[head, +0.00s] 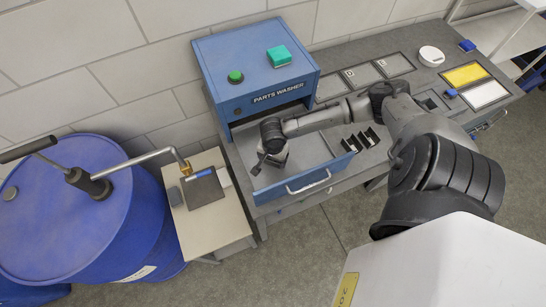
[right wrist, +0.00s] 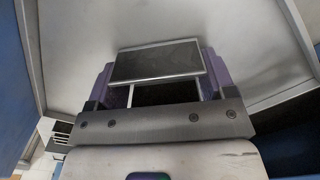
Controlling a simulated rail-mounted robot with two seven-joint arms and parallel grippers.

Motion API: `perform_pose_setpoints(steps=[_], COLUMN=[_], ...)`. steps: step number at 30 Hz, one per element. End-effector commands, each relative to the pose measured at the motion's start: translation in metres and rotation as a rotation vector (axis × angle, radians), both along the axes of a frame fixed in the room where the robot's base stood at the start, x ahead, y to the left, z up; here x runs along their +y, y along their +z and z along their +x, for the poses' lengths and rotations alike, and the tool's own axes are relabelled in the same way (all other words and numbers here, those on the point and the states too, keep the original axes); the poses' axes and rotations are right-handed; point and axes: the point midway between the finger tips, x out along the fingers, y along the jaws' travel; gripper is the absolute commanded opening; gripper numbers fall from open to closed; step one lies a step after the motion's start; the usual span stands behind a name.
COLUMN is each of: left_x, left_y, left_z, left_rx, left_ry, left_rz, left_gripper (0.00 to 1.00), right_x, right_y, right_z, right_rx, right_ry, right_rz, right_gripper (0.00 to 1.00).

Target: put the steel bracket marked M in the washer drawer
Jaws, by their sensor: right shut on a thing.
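The blue parts washer (head: 250,75) stands on the bench with its grey-floored drawer (head: 278,193) pulled out. My right gripper (head: 266,163) reaches down into the space of the open drawer from the right. It is shut on a steel bracket (right wrist: 158,62), which shows in the right wrist view as a dark plate with pale edges between the purple finger pads. The drawer's pale walls and floor surround it there. I cannot read a letter on the bracket, nor tell whether it touches the drawer floor. My left gripper is not in view.
Small black holders (head: 360,140) stand just right of the drawer. Lettered plates (head: 362,76), a yellow tray (head: 466,75) and a white tray (head: 486,94) lie along the bench. A blue drum (head: 85,215) and small table (head: 212,224) stand left.

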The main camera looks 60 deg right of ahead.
Motion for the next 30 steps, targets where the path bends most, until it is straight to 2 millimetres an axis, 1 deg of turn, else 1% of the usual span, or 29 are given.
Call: perform_pose_setpoints(steps=[6,7,14,23,26,30], left_x=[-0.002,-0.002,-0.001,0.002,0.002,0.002], left_y=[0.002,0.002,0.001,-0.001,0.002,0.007], left_z=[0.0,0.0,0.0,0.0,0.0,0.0], left_rx=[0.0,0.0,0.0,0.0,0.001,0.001], left_ry=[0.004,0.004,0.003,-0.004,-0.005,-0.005], left_rz=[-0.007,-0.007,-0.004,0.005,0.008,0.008], left_gripper=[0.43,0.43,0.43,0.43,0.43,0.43], right_x=[0.0,0.0,0.0,0.0,-0.001,-0.001], right_y=[-0.002,-0.002,-0.002,0.0,0.013,0.038], right_z=[0.0,0.0,0.0,0.0,0.001,0.0], right_rx=[-0.001,0.0,0.0,-0.001,-0.002,-0.003], right_ry=[-0.001,-0.001,-0.001,0.0,-0.001,0.001], right_rz=[0.0,0.0,0.0,-0.001,-0.001,-0.001], right_gripper=[0.42,0.78,1.0,1.0,1.0,1.0])
